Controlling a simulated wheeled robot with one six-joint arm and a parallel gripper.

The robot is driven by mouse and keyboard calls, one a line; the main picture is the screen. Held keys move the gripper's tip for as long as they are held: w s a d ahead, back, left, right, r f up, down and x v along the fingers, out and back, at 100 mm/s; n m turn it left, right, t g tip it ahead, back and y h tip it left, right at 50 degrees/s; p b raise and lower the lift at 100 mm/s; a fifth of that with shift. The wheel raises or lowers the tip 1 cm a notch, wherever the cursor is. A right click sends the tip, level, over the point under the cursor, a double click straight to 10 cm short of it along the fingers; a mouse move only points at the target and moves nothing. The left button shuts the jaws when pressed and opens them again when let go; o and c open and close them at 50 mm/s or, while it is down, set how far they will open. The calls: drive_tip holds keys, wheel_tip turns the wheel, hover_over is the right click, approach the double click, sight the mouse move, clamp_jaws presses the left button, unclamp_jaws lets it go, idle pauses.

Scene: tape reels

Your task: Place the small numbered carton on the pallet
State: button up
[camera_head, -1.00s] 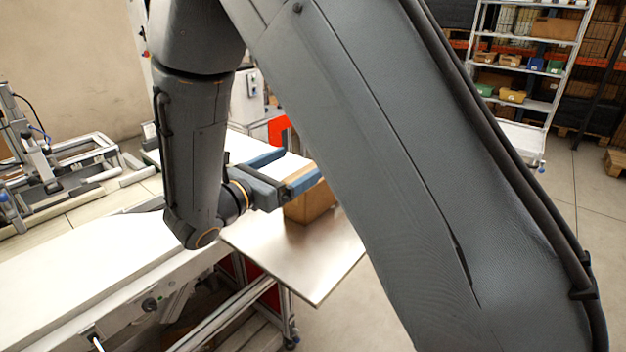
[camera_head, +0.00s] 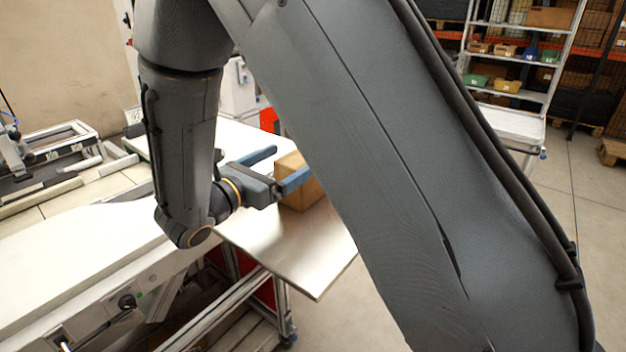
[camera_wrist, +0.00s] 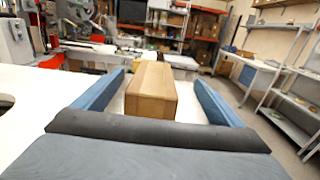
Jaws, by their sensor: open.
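A small brown carton (camera_head: 300,181) sits on the metal end plate (camera_head: 310,252) of the white work table. My gripper (camera_head: 279,168) is open at the height of the carton, with its blue fingers level above the plate. In the wrist view the carton (camera_wrist: 151,90) lies between the two open fingers (camera_wrist: 158,88), with gaps on both sides. No number can be read on it. My arm hides part of the carton's right side in the head view. A wooden pallet (camera_head: 613,151) shows at the far right edge on the floor.
The white table (camera_head: 90,255) runs left of the plate, with a metal frame fixture (camera_head: 60,150) on it. A shelf rack (camera_head: 520,70) with bins stands at the back right.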

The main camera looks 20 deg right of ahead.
sight(287, 171)
drive_tip(key=f+b, duration=0.1)
drive_tip(key=w+f+b, duration=0.1)
drive_tip(key=f, duration=0.1)
drive_tip(key=shift+d, duration=0.1)
drive_tip(key=shift+p+x, duration=0.3)
drive_tip(key=shift+x, duration=0.9)
drive_tip(key=shift+f+p+x, duration=0.2)
drive_tip(key=shift+p+x, duration=0.75)
drive_tip(key=shift+x, duration=1.65)
drive_tip(key=shift+w, duration=0.1)
drive_tip(key=c, duration=1.7)
drive_tip(key=shift+r, duration=0.1)
